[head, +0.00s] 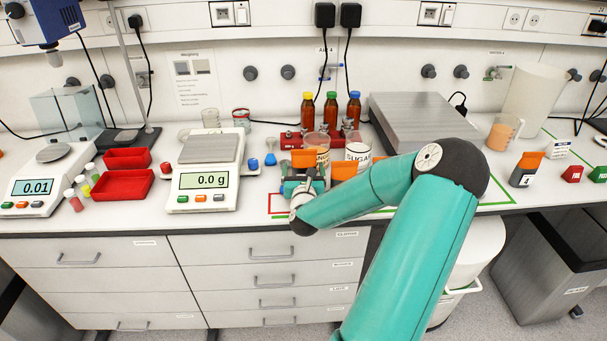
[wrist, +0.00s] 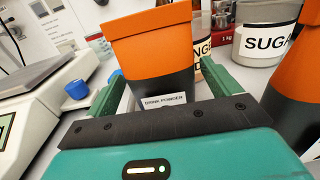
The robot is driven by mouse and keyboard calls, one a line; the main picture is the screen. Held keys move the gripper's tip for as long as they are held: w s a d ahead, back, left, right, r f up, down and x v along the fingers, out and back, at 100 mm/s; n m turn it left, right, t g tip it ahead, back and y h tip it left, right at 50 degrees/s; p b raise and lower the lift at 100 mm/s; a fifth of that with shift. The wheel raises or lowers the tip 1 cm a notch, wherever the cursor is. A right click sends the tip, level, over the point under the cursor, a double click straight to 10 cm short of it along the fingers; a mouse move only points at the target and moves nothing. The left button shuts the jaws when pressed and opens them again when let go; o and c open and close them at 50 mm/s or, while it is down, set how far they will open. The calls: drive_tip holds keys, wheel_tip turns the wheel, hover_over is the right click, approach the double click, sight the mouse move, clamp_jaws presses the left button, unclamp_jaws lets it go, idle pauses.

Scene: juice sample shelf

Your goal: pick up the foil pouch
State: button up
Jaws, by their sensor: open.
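An orange and black pouch (wrist: 150,50) with a "DRINK POWDER" label stands upright in the middle of the wrist view. Its orange top also shows in the head view (head: 304,158), just behind my gripper. My gripper (wrist: 160,93) is open, with one green finger on each side of the pouch's lower black part. I cannot tell whether either finger touches it. In the head view my gripper (head: 302,184) is low over the bench, and it hides the pouch's lower part. A second orange and black pouch (wrist: 301,90) stands close on the right.
A jar marked "SUGAR" (wrist: 261,38) and another labelled container (wrist: 203,50) stand behind. A scale (head: 202,183) and a blue weight-like piece (wrist: 76,90) are at the left. Brown bottles (head: 331,111) stand in a red rack behind.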

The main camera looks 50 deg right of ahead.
drive_tip(key=shift+w+d, duration=0.25)
drive_tip(key=shift+d, duration=0.15)
drive_tip(key=shift+c, duration=0.4)
drive_tip(key=c, duration=1.1)
drive_tip(key=shift+o, duration=0.2)
drive_tip(key=shift+r, duration=0.1)
